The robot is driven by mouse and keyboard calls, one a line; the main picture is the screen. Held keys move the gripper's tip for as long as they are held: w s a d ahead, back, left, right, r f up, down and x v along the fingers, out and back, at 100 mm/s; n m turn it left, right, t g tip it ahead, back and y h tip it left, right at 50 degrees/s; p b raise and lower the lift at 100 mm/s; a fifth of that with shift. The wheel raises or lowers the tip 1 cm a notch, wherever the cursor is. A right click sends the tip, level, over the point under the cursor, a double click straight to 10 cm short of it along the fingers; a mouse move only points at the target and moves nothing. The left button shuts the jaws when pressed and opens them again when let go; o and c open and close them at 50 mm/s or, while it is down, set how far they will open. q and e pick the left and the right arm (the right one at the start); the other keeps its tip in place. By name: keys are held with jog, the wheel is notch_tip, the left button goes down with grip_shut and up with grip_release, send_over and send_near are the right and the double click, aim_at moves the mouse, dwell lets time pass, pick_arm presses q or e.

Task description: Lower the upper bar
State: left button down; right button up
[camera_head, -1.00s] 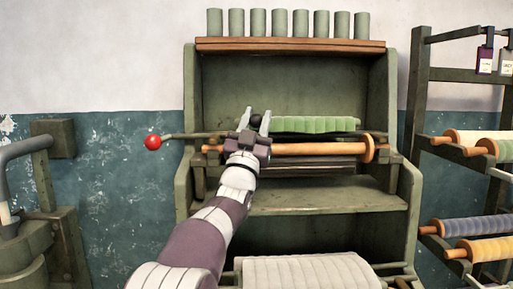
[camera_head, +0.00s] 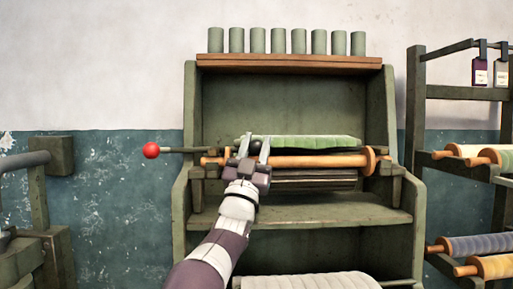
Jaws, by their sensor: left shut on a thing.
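The upper bar (camera_head: 302,141) lies level across the green frame, carrying a pale green ribbed cover. A black ball knob (camera_head: 256,144) shows at its left part. My left gripper (camera_head: 255,148) reaches up from below, with its two fingers on either side of the knob, shut on it. An orange roller (camera_head: 315,162) with a round flange at its right end lies just below the bar; my gripper hides part of its left portion. My right gripper is not in view.
A lever with a red ball (camera_head: 151,150) sticks out to the left. Several green cylinders (camera_head: 278,41) stand on the top shelf. A rack with yarn spools (camera_head: 480,245) stands at right. A lower shelf (camera_head: 330,211) is bare. A pale padded roll (camera_head: 305,282) lies below.

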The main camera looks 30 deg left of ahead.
pick_arm(q)
jog(key=c, duration=0.8)
grip_release()
jog(key=shift+f, duration=0.3)
jog(key=shift+o, duration=0.2)
jog(key=shift+r, duration=0.1)
jog(key=shift+s, duration=0.1)
jog(key=s+d+b, duration=0.1)
jog(key=s, duration=1.1)
jog(key=shift+s+d+f+b, duration=0.3)
jog(key=shift+d+f, duration=0.05)
jog(key=shift+f, duration=0.1)
